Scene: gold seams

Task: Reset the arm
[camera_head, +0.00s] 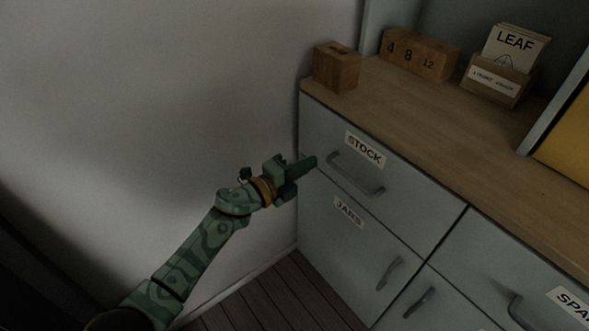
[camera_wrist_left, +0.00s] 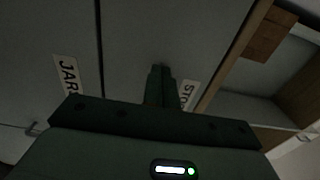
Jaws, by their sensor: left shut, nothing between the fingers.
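My left gripper (camera_head: 309,163) is shut and empty, at the end of the green arm that comes in from the lower left. In the head view its fingertips are in front of the left edge of the drawer labelled STOCK (camera_head: 398,186), left of that drawer's handle (camera_head: 355,176). I cannot tell whether they touch the drawer front. In the left wrist view the closed fingers (camera_wrist_left: 159,80) point at the cabinet front, between the JARS label (camera_wrist_left: 68,76) and the partly hidden STOCK label (camera_wrist_left: 187,94). My right gripper is not in view.
The JARS door (camera_head: 345,247) is closed below the drawer. On the wooden counter (camera_head: 440,110) stand a wooden box (camera_head: 336,68), a number block (camera_head: 418,55) reading 4 8 12, and a LEAF card holder (camera_head: 495,82). A bare wall (camera_head: 180,90) is at left.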

